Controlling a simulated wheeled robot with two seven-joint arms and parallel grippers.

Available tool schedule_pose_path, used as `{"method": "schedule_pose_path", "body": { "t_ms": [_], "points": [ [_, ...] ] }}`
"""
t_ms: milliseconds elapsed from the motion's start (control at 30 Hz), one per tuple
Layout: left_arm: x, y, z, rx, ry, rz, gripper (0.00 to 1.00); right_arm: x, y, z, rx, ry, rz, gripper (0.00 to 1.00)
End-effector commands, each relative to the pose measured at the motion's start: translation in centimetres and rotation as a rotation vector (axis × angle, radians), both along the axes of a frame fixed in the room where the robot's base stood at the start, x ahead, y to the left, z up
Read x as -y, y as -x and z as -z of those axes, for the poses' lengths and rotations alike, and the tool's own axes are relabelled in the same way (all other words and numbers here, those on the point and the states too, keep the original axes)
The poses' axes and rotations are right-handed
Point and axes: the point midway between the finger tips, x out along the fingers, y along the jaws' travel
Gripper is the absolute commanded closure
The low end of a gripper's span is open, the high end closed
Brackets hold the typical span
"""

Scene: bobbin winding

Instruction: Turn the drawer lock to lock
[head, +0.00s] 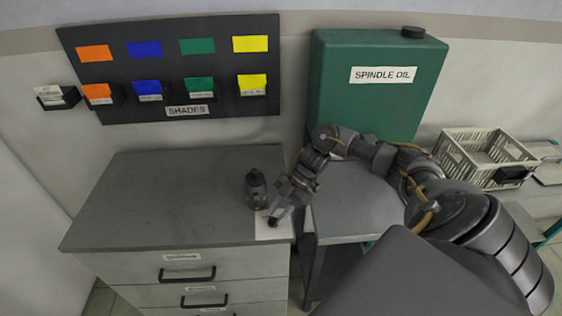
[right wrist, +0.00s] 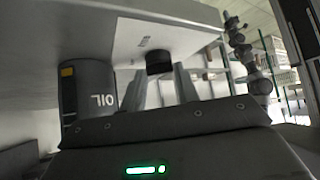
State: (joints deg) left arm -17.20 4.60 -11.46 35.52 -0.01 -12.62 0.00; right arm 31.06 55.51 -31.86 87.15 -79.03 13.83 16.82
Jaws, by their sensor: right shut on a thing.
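The drawer lock shows as a small black knob (head: 272,221) on a white plate (head: 268,234) at the front right corner of the grey cabinet top. My right gripper (head: 275,212) reaches down to it from the upper right and is shut on the knob. In the right wrist view the black knob (right wrist: 159,62) sits between the two fingertips, with the white plate (right wrist: 190,40) behind it and a small dark mark on the plate. The fingers partly hide the knob in the head view. My left gripper is not in view.
A dark oil bottle (head: 256,190) stands close to the left of my right gripper. Labelled drawers with black handles (head: 188,275) are in the cabinet front and look shut. A green spindle oil can (head: 345,105) and a cream crate (head: 465,160) stand right. The left cabinet top is clear.

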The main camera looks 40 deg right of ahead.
Motion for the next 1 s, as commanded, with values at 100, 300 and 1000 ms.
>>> {"method": "schedule_pose_path", "body": {
  "t_ms": [100,300,1000],
  "points": [
    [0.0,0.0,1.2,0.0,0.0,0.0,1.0,-0.1,-0.1,0.4,-0.003,0.001,-0.072,0.92],
    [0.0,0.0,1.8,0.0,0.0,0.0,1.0,-0.2,-0.2,0.3,-0.006,0.0,-0.154,0.92],
    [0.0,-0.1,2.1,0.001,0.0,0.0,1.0,-0.3,0.0,0.3,-0.008,-0.002,-0.204,0.61]
  ]
}}
